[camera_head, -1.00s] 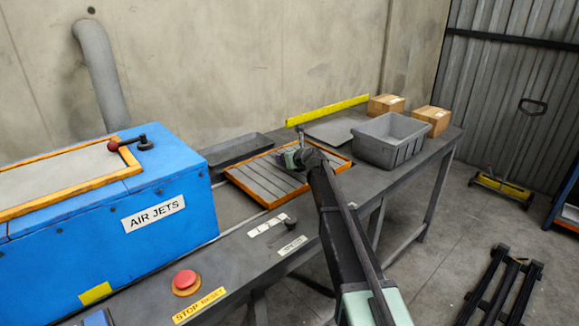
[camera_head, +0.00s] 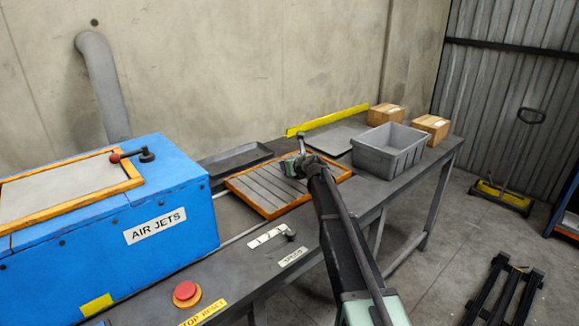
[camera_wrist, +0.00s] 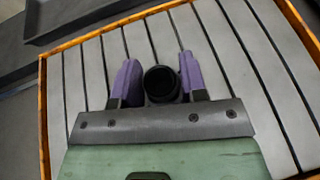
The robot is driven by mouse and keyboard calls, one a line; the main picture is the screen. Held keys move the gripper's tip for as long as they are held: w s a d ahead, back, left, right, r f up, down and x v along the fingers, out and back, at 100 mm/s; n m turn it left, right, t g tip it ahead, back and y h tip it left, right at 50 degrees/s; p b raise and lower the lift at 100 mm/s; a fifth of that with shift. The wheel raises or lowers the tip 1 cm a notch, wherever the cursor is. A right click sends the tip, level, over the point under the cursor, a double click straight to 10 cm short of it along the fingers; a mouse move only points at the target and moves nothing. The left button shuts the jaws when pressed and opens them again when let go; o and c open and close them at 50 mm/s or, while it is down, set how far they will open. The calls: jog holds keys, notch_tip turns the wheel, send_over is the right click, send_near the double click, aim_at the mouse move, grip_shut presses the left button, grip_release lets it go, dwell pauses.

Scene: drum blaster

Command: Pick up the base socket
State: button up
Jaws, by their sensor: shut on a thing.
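The base socket (camera_wrist: 162,84) shows in the wrist view as a dark, round, hollow piece, seen from its open end. My gripper (camera_wrist: 161,78) is shut on it, with one purple finger pressed to each side. Behind it lies the grey slatted surface of the orange-framed tray (camera_wrist: 85,75). I cannot tell whether the socket touches the slats. In the head view my gripper (camera_head: 294,166) is over the far part of this tray (camera_head: 262,208), and the socket is too small to make out there.
A grey bin (camera_head: 388,155) stands right of the tray, with two cardboard boxes (camera_head: 386,115) behind it. A dark shallow tray (camera_head: 235,160) lies at the back left. The blue AIR JETS machine (camera_head: 110,220) stands at left. A yellow bar (camera_head: 327,120) runs along the back.

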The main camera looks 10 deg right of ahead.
notch_tip(320, 180, up, 19)
jog(key=p, duration=1.8)
